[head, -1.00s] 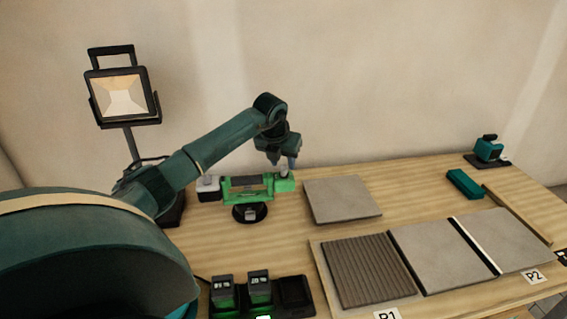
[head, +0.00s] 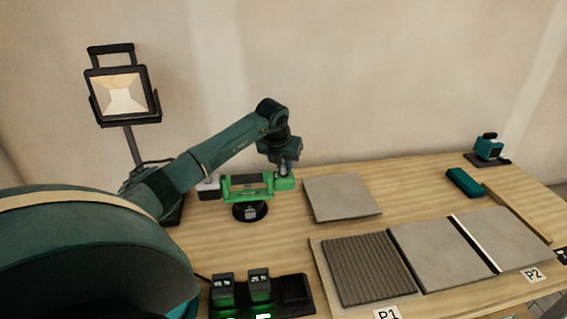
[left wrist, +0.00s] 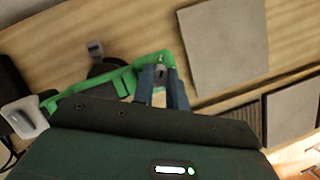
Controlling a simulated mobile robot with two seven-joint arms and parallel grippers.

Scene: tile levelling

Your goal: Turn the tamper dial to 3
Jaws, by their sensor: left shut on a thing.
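The green tamper (head: 233,193) sits at the back of the table, left of the loose grey tile, with a round black pad under it. Its grey dial (left wrist: 161,72) is on the green right end, between my fingers in the left wrist view. My left gripper (head: 286,169) points down at that end of the tamper and is shut on the dial; it also shows in the left wrist view (left wrist: 162,83). The fingers hide part of the dial, and I cannot read its number. My right gripper is not in view.
A loose grey tile (head: 342,198) lies right of the tamper. Laid tiles (head: 434,254) fill the front right. A charger (head: 295,291) with two batteries stands at the front. A work lamp (head: 123,95) stands behind my arm. A teal block (head: 464,183) lies at the right.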

